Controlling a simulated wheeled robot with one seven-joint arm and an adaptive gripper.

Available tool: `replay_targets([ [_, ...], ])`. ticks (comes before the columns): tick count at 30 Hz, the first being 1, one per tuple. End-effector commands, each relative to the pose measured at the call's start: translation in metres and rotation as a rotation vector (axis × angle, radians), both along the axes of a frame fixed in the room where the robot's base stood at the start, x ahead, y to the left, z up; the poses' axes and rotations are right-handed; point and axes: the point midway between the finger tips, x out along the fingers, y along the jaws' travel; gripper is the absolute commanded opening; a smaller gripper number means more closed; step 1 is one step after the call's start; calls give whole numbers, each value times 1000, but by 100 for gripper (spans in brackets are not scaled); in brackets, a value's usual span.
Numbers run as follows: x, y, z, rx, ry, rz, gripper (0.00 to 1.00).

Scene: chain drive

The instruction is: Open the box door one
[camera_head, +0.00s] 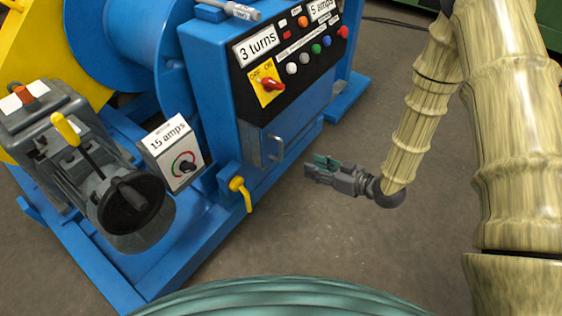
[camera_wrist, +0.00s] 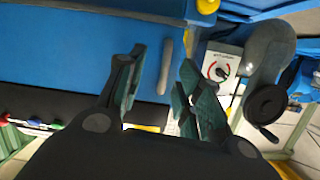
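The box door (camera_head: 297,139) is a blue panel low on the front of the blue control box and looks shut. Its grey bar handle (camera_head: 274,148) stands out near the door's left edge. In the wrist view the door (camera_wrist: 110,55) fills the upper left, and the handle (camera_wrist: 165,67) shows between and beyond my fingertips. My gripper (camera_head: 316,167) is to the right of the handle in the head view, pointing toward the box and apart from it. Its green-padded fingers (camera_wrist: 162,75) are spread open with nothing between them.
A yellow valve handle (camera_head: 241,193) juts out below the door's left side. A grey motor unit with a black handwheel (camera_head: 131,204) and a "15 amps" dial box (camera_head: 174,152) stand to the left. Bare floor (camera_head: 300,235) lies in front of the box.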

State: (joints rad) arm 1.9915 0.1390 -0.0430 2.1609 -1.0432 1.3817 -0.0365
Motion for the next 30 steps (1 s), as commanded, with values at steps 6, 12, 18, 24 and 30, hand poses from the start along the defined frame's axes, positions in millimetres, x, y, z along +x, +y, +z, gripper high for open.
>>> replay_targets([
  [6, 14, 8, 2, 101, -159, 134, 35],
  [12, 16, 10, 13, 151, -227, 204, 35],
  [18, 19, 18, 16, 161, -242, 219, 35],
  [24, 30, 43, 15, 160, -240, 221, 35],
  [30, 44, 73, 15, 159, -241, 219, 35],
])
